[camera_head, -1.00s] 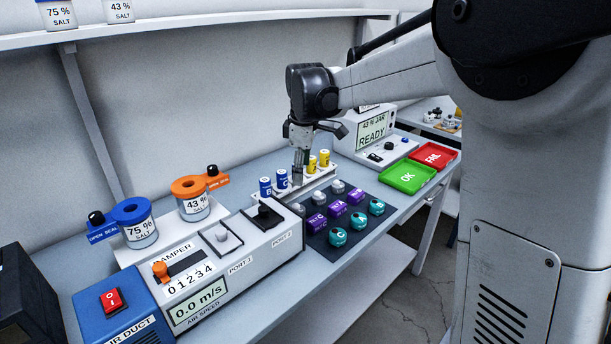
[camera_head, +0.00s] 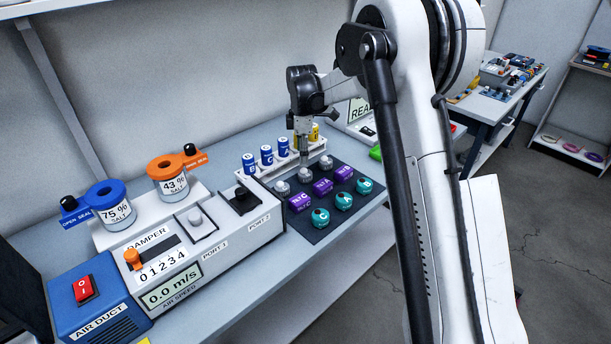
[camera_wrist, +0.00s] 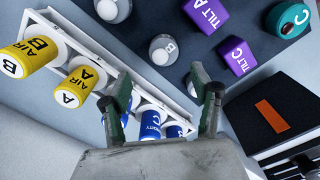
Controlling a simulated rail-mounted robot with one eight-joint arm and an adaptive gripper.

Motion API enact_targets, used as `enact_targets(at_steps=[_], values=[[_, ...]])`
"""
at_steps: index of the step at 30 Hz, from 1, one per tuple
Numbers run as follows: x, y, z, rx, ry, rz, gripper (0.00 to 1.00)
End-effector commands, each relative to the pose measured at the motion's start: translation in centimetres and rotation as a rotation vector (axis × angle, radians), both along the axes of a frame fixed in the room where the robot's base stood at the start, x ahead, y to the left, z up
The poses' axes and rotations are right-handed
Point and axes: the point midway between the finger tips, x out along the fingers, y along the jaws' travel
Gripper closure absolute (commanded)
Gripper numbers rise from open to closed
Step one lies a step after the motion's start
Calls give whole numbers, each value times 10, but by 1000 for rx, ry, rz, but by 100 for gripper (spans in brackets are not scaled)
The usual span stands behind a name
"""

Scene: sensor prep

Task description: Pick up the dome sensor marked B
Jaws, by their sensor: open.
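Small grey-white dome sensors stand in a row on the dark mat (camera_head: 310,228). The dome at the row's right end (camera_head: 326,162) is probably B, going by the C, A, B order of the teal parts; its letter is unreadable in the head view. It seems to be the one cut by the top edge of the wrist view (camera_wrist: 112,9). The middle dome, marked A (camera_wrist: 163,49), is just beyond the fingertips in the wrist view. The left-end dome (camera_head: 282,187) is partly behind a finger in the wrist view. My gripper (camera_wrist: 161,88) is open and empty, above the rack side of the row.
A white rack (camera_head: 262,172) with blue and yellow cylinders stands close behind the domes. Purple tilt sensors (camera_head: 322,187) and teal parts (camera_head: 343,201) share the mat. The air duct device (camera_head: 190,255) and two salt jars are at the left.

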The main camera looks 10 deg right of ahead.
Motion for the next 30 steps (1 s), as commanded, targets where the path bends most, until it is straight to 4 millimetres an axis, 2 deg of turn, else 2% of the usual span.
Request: enact_targets(at_steps=[3,11,21,30], values=[[0,0,-16,0,0,-1,40],[-2,-2,-32,0,0,-1,40],[-9,-10,-73,0,0,-2,40],[-9,-10,-78,0,0,-1,40]])
